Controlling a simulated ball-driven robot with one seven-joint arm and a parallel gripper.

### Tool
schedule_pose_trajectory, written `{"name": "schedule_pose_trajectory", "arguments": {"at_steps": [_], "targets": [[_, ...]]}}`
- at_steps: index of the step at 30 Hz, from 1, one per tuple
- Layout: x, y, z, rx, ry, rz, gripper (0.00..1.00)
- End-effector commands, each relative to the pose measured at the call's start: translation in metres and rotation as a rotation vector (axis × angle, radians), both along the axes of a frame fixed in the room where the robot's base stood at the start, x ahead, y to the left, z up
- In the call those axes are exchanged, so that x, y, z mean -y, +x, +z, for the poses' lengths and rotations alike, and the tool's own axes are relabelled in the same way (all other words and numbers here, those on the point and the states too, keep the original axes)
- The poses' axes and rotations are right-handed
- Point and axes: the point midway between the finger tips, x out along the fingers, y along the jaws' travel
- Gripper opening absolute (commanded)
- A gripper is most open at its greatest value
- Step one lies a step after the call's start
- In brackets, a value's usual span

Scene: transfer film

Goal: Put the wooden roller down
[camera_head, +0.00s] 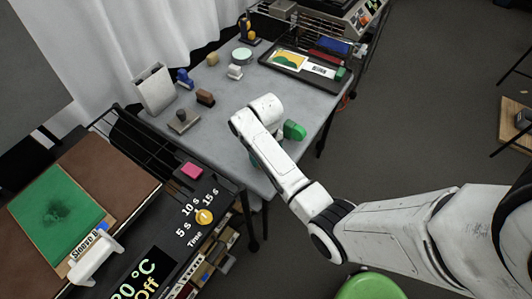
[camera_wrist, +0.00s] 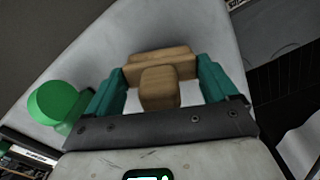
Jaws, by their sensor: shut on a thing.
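The wooden roller (camera_wrist: 160,88) is light brown, with a wide bar and a rounded block in front of it, in the wrist view. My gripper (camera_wrist: 163,72) has teal fingers on either side of it and is shut on it. Behind the roller is the pale grey table top (camera_wrist: 195,32); I cannot tell whether the roller touches it.
A green object (camera_head: 294,130) stands close beside my wrist, and also shows at the left in the wrist view (camera_wrist: 58,102). A brown-topped stamp (camera_head: 205,97), a wooden-based block (camera_head: 184,121) and a dark tray (camera_head: 268,62) are farther off.

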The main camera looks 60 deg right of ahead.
Motion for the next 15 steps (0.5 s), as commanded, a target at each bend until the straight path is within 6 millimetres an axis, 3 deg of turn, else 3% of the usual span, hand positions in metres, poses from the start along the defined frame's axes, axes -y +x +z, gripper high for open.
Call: {"name": "schedule_pose_trajectory", "arguments": {"at_steps": [13,14,15], "targets": [[0.0001,-0.0001,-0.0086,0.001,0.0,0.0,0.62],[0.0001,0.0,-0.0078,0.001,0.0,0.0,0.9],[0.0001,0.0,-0.0076,0.001,0.0,0.0,0.93]]}}
